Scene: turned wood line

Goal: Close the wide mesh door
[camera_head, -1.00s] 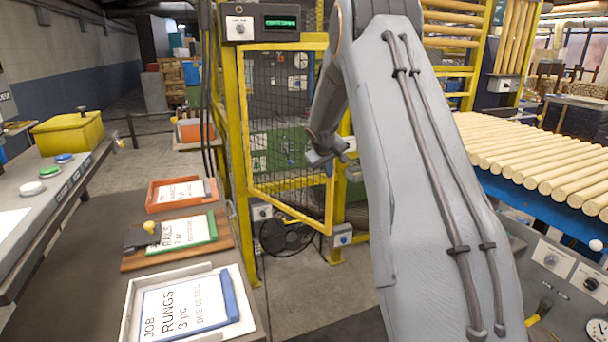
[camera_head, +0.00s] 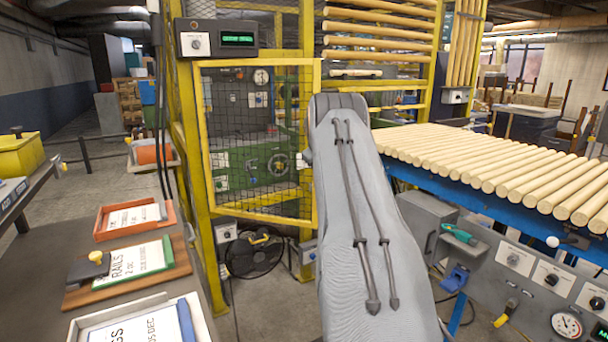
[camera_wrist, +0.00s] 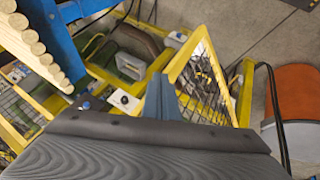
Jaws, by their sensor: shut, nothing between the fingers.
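The wide mesh door (camera_head: 262,213) is a yellow frame with dark wire mesh, in the yellow guard left of my arm in the head view. Its lower edge slants down to the right, so it looks partly open with its right side nearer me. In the wrist view the door frame (camera_wrist: 183,58) and mesh lie just beyond and right of my gripper (camera_wrist: 160,84). The blue-grey fingers are shut and empty, close to the frame; I cannot tell whether they touch it. In the head view my arm hides the gripper.
A control box (camera_head: 215,39) is above the door. A fan (camera_head: 255,254) stands on the floor below it. A bench with paper trays (camera_head: 130,219) is at left. A roller conveyor (camera_head: 480,160) of wooden rods is at right. Some floor below the door is clear.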

